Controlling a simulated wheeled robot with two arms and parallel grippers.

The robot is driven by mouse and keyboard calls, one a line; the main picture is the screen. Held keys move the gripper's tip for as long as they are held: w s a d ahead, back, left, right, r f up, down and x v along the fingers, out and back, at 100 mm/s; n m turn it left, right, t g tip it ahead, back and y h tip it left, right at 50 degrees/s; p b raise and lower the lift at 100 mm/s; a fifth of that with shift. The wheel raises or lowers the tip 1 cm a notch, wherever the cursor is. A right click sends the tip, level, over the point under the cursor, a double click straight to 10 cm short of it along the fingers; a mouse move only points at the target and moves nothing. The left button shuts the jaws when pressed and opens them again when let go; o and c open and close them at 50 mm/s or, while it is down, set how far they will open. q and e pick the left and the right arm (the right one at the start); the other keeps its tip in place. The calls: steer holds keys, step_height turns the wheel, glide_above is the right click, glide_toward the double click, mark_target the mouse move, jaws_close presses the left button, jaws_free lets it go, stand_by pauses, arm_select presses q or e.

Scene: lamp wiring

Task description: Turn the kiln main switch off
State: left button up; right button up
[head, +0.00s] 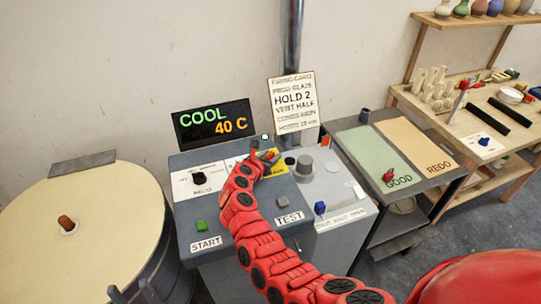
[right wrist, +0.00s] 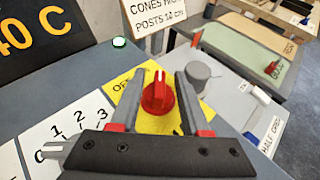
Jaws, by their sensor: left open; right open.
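The main switch is a red rotary knob (right wrist: 158,96) with a pale pointer mark, on a yellow plate (right wrist: 122,88) whose lettering begins "OF" and is partly hidden. In the right wrist view the pointer mark points up the picture. My right gripper (right wrist: 157,82) is open, its two fingers on either side of the knob; I cannot tell whether they touch it. In the head view my right gripper (head: 262,160) is over the yellow plate and largely covers the switch. My left gripper (head: 133,294) is low at the bottom left, open and away from the panel.
A display (head: 213,122) reads "COOL 40 C". The panel also has a black dial (head: 199,179), a green start button (head: 201,226) and a grey test button (head: 282,202). A grey knob (head: 304,164) stands right of the switch. A round kiln lid (head: 100,220) is at left.

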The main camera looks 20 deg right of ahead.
jaws_close()
steer(key=shift+f, duration=0.1)
steer(key=shift+a, duration=0.1)
